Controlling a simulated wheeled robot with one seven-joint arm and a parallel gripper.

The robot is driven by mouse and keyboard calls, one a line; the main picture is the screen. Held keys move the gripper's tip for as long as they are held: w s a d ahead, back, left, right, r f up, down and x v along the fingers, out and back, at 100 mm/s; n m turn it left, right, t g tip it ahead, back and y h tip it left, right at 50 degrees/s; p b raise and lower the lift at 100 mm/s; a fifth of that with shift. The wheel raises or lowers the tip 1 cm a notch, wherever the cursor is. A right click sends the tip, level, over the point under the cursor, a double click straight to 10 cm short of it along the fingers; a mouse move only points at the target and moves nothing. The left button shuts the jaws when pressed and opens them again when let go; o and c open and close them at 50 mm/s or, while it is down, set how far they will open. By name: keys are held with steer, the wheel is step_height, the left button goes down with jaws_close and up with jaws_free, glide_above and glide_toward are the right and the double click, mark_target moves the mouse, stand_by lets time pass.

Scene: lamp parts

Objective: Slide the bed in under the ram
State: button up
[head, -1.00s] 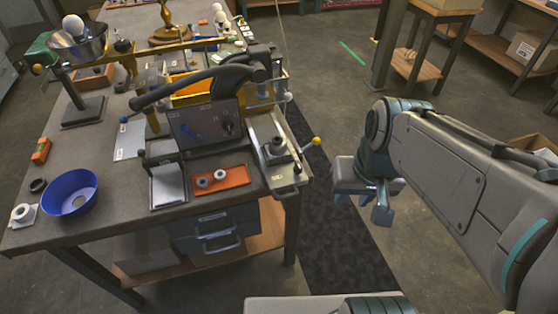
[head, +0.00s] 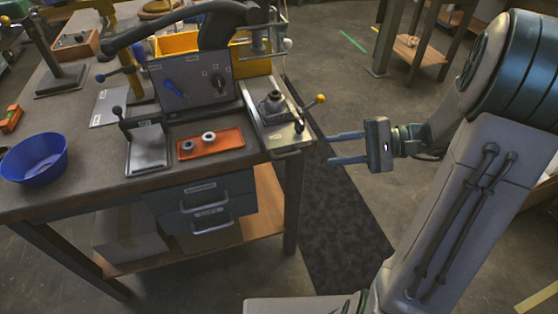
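The bed (head: 283,132) is a pale metal slide at the right end of the bench, in front of the press. A dark fixture with a grey round part (head: 273,103) sits on it. A lever with a yellow ball knob (head: 320,98) sticks out on its right side. The ram (head: 264,42) appears to be the upright metal rod in the press frame behind; the bed's fixture stands forward of it. My gripper (head: 330,149) is open and empty. Its two fingers point left at the bed's front right corner, apart from it in the picture.
A control panel (head: 190,82) stands left of the bed. An orange tray (head: 228,139) with two small rings lies before it, beside a small lever plate (head: 148,152). A blue bowl (head: 33,160) is at far left. Dark floor mat (head: 345,235) lies right of the bench.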

mark_target(280, 158)
steer(key=x, duration=1.3)
steer(key=shift+a, duration=0.25)
steer(key=shift+f, duration=0.15)
jaws_close()
